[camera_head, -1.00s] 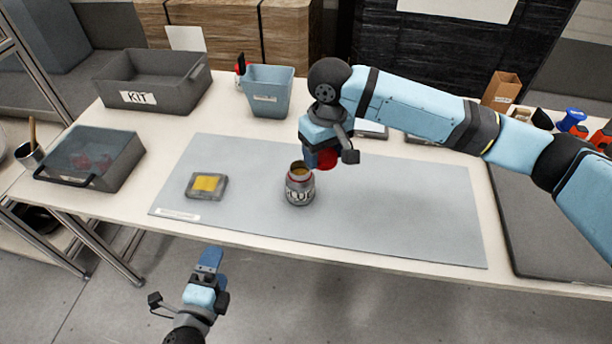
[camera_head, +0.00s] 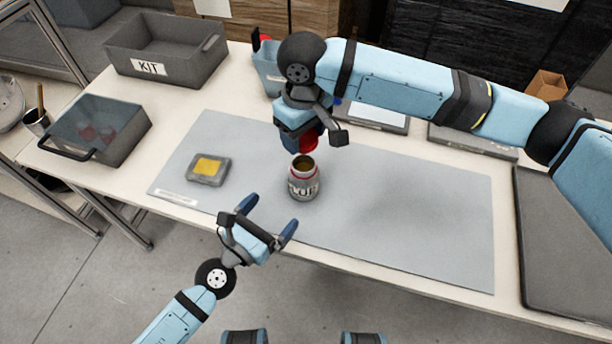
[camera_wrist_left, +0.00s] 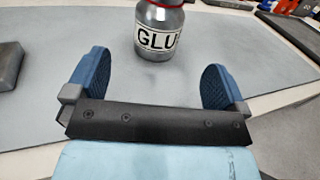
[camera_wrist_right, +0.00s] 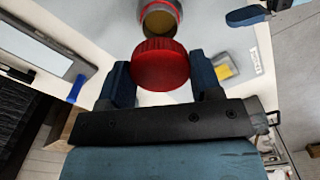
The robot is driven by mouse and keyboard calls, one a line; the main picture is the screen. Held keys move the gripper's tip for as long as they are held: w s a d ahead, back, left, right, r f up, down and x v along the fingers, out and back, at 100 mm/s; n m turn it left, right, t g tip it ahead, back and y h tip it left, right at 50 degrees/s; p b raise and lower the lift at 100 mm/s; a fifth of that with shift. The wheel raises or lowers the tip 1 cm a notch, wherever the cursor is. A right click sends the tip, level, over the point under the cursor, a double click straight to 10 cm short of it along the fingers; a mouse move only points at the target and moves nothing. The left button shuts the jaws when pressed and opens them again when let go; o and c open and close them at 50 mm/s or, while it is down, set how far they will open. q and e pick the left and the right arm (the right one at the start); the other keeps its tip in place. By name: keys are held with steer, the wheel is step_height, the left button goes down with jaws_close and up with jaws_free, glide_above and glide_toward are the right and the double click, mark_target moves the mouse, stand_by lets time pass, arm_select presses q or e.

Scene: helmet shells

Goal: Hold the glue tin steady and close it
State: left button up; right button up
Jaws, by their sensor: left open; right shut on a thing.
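The glue tin (camera_head: 303,188) stands upright and open on the grey mat, silver with a GLUE label and a red rim. It also shows in the left wrist view (camera_wrist_left: 160,32), ahead of and between my left fingers. My left gripper (camera_head: 270,217) is open and empty at the mat's front edge, lower left of the tin and apart from it. My right gripper (camera_wrist_right: 160,82) is shut on the red ribbed lid (camera_wrist_right: 160,64). The lid also shows in the head view (camera_head: 308,143), just behind and above the tin's open mouth (camera_wrist_right: 160,20).
The grey mat (camera_head: 400,215) is bare right of the tin. A grey case with a yellow pad (camera_head: 208,169) lies left of the tin. A lidded grey box (camera_head: 97,130), a KIT bin (camera_head: 165,55) and a blue bin (camera_head: 268,75) stand farther back.

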arm_select(q)
steer(key=x, duration=1.2)
steer(key=shift+a, duration=0.1)
steer(key=c, duration=1.3)
arm_select(e)
glide_above(304, 170)
steer(key=shift+f, duration=2.5)
